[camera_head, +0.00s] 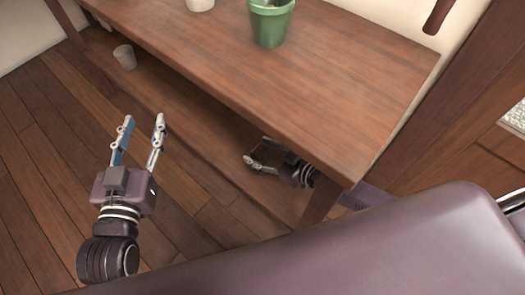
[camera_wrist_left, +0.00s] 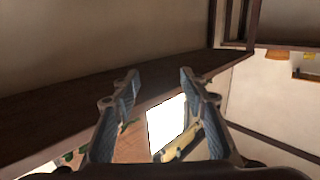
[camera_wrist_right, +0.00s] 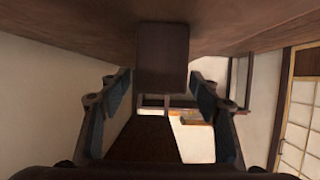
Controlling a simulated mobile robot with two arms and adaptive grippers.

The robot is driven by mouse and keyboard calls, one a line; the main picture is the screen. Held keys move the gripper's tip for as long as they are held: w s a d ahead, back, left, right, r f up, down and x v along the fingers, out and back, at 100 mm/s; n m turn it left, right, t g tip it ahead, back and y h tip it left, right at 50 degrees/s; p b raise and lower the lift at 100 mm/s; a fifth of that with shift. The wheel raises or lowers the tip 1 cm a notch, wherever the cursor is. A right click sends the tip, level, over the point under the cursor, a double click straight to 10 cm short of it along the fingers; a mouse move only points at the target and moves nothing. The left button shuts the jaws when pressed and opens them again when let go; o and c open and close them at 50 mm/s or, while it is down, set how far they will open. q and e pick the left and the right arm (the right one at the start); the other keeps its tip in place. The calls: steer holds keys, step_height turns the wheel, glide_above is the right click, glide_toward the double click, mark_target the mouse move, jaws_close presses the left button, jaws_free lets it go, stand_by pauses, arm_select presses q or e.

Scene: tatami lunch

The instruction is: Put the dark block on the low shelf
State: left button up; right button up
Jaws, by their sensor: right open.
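A dark brown block (camera_wrist_right: 162,57) shows in the right wrist view, ahead of my right gripper and in line with the gap between its fingers. Its end meets, or seems to meet, a brown surface along the top of that picture. In the head view the block is hidden. The low shelf (camera_head: 205,145) is the brown board under the table. My right gripper (camera_head: 257,150) is at the shelf, partly under the tabletop, with its fingers apart and not touching the block's sides. My left gripper (camera_head: 143,118) is open and empty, out in front of the table.
The wooden table (camera_head: 330,85) spans above the shelf, with a green pot (camera_head: 270,24) and a white pot (camera_head: 200,4) on it. A table leg (camera_head: 322,200) is near my right arm. The floor at left is clear.

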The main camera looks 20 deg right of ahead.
mark_target(263, 152)
steer(key=p+v, duration=0.2)
steer(key=v, duration=0.4)
steer(key=shift+r, duration=0.15)
arm_select(q)
steer(key=s+a+f+g+y+p, duration=0.1)
steer(key=s+a+f+g, duration=0.2)
steer(key=s+f+g, duration=0.2)
steer(key=s+a+f+g+y+p, duration=0.1)
steer(key=s+a+f+g+y, duration=0.1)
steer(key=s+f+g, duration=0.3)
steer(key=s+a+f, duration=0.1)
steer(key=s+f, duration=0.2)
steer(key=f, duration=0.3)
steer(key=shift+s+f+g, duration=0.35)
steer(key=shift+s+g, duration=0.05)
arm_select(e)
steer(key=v, duration=0.6)
arm_select(q)
steer(key=shift+d, duration=0.1)
